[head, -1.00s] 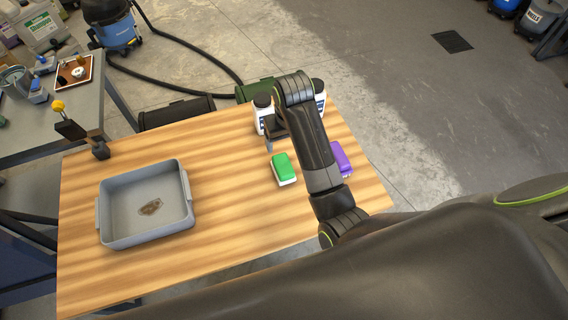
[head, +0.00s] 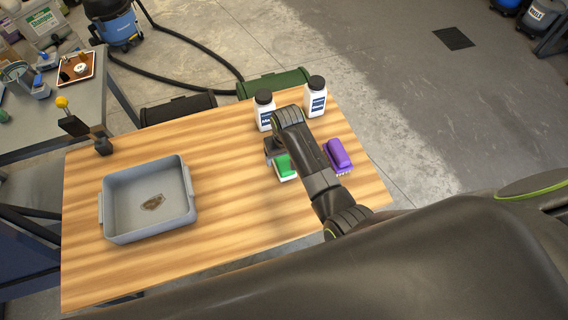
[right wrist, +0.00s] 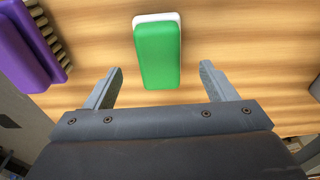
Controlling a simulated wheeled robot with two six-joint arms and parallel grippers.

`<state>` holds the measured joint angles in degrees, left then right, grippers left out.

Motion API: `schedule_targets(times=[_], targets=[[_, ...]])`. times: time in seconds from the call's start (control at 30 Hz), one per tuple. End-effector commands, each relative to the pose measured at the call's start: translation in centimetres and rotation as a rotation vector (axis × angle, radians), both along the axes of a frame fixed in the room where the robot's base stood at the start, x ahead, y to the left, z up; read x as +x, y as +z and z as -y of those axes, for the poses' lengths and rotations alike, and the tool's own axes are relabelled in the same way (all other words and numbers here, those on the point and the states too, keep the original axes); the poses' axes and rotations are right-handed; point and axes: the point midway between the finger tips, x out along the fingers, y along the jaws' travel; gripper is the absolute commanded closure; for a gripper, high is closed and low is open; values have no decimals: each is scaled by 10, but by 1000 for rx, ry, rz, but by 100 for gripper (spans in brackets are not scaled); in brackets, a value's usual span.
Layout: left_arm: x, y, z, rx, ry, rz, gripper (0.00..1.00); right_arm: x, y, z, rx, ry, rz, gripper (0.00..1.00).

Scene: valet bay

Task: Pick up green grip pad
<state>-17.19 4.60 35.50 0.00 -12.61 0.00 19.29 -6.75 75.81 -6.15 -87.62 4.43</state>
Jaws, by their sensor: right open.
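The green grip pad (head: 285,166), green on top with a white layer below, lies on the wooden table (head: 230,210). In the right wrist view the pad (right wrist: 158,55) stands upright in the picture, centred ahead of my right gripper (right wrist: 160,80). The two fingers are apart, one on each side of the pad's near end, with gaps between them and the pad. In the head view my right gripper (head: 272,150) is at the pad's upper left, and the arm hides part of the pad. My left gripper is not in view.
A purple brush (head: 338,155) lies right of the pad, close to my arm. Two white bottles with dark caps (head: 264,110) (head: 316,97) stand at the table's far edge. A grey tray (head: 190,190) with a brown patch inside sits at left.

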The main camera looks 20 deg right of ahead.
Motion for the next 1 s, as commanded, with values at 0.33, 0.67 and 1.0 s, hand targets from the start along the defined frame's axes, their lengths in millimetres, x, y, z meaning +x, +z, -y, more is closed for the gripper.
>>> schedule_targets(times=[0.33, 0.67, 1.0], targets=[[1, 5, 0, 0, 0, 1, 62, 2, -38, 1, -2, 0, -3, 22], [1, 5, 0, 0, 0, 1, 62, 3, -49, 1, -1, -1, 0, 22], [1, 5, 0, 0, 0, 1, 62, 3, -49, 1, 0, -1, 0, 52]])
